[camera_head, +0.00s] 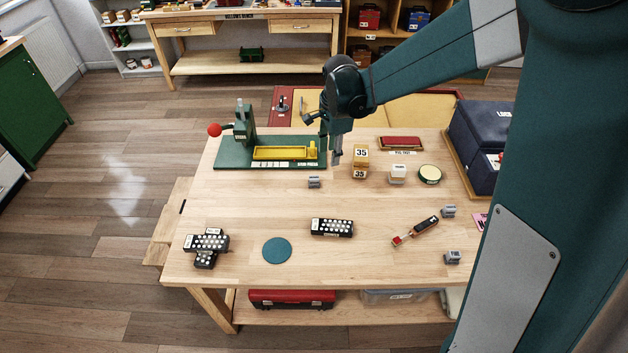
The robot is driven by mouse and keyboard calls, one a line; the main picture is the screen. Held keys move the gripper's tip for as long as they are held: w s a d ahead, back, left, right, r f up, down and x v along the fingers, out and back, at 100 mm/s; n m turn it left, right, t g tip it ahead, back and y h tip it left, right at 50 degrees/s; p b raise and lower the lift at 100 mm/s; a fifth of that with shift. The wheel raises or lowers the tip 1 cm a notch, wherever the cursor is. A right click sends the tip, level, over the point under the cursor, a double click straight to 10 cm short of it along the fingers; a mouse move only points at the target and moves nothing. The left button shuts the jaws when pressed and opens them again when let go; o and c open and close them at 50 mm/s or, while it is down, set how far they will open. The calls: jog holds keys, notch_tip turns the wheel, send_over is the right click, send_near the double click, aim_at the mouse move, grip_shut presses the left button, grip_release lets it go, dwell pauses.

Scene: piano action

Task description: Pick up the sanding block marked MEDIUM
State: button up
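Three small grey blocks with markings too small to read lie on the wooden workbench (350,207). One grey block (314,182) is near the back middle, in front of the green fixture. A second grey block (449,211) is at the right, and a third grey block (453,257) is near the front right. I cannot tell which one is marked MEDIUM. My gripper (337,158) points down over the back of the bench, right of the green fixture and behind the first block. It seems to hold nothing, but its fingers are too small to judge.
A green fixture (232,154) with a yellow tray stands at the back left. Blocks marked 35 (361,157), a white cube (398,171) and a round tin (429,174) stand back right. Black studded blocks (332,228), a green disc (277,250) and a red-tipped tool (415,231) lie forward.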

aim_at(315, 177)
jog(key=w+a+f+m, duration=0.1)
jog(key=f, duration=0.2)
jog(key=w+a+f+m, duration=0.1)
jog(key=a+f, duration=0.1)
jog(key=f, duration=0.1)
jog(key=w+a+f+m+g, duration=0.1)
jog(key=w+a+f, duration=0.1)
jog(key=f, duration=0.1)
jog(key=shift+w+f, duration=0.1)
jog(key=shift+f, duration=0.25)
jog(key=shift+d, duration=0.1)
jog(key=shift+f, duration=0.1)
jog(key=shift+f, duration=1.15)
jog(key=shift+f, duration=0.15)
jog(key=shift+w+f+b, duration=0.1)
jog(key=shift+f+b, duration=0.3)
jog(key=shift+f, duration=2.1)
jog(key=c, duration=1)
